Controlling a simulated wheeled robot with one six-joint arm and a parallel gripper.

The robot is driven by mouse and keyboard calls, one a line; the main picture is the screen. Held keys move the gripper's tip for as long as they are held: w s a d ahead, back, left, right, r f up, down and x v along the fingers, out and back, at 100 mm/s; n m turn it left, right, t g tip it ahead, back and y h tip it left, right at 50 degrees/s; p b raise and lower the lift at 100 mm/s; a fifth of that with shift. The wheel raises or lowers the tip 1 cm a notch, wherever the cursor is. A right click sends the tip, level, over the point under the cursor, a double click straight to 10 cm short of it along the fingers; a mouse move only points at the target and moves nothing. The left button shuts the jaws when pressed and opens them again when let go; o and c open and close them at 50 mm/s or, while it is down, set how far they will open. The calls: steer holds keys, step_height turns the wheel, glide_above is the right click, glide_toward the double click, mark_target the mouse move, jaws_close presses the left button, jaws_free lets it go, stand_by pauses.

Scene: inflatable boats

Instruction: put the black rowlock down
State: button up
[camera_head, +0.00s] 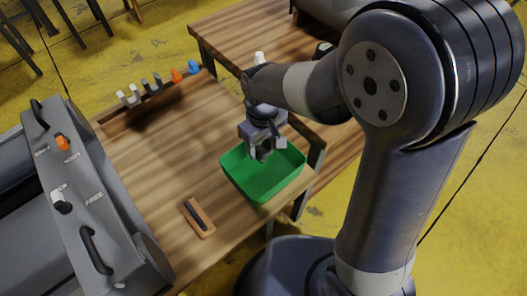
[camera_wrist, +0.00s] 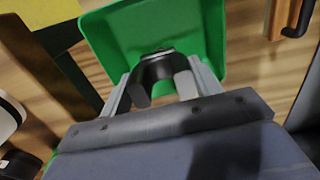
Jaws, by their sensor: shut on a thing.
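My gripper (camera_head: 263,150) is shut on the black rowlock (camera_wrist: 158,72), a dark U-shaped piece held between the two fingers in the wrist view. The green bin (camera_head: 250,190) stands on the wooden table directly below my gripper, and its wall also shows in the wrist view (camera_wrist: 105,40). The rowlock is over the bin's opening. In the head view the rowlock is small, dark and partly hidden by the fingers. I cannot tell whether it touches the bin's floor.
A wooden block with a dark handle (camera_head: 199,217) lies left of the bin. A rack (camera_head: 150,97) with grey, orange and blue rowlocks stands along the table's far edge. A grey boat (camera_head: 85,190) with a marked panel lies at the left. Bare tabletop (camera_head: 170,150) is between them.

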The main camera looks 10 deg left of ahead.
mark_target(263, 152)
steer(key=shift+f, duration=1.95)
steer(key=shift+b, duration=0.3)
steer(key=shift+f+b, duration=0.35)
steer(key=shift+f, duration=0.2)
steer(key=shift+f, duration=0.1)
steer(key=o, duration=1)
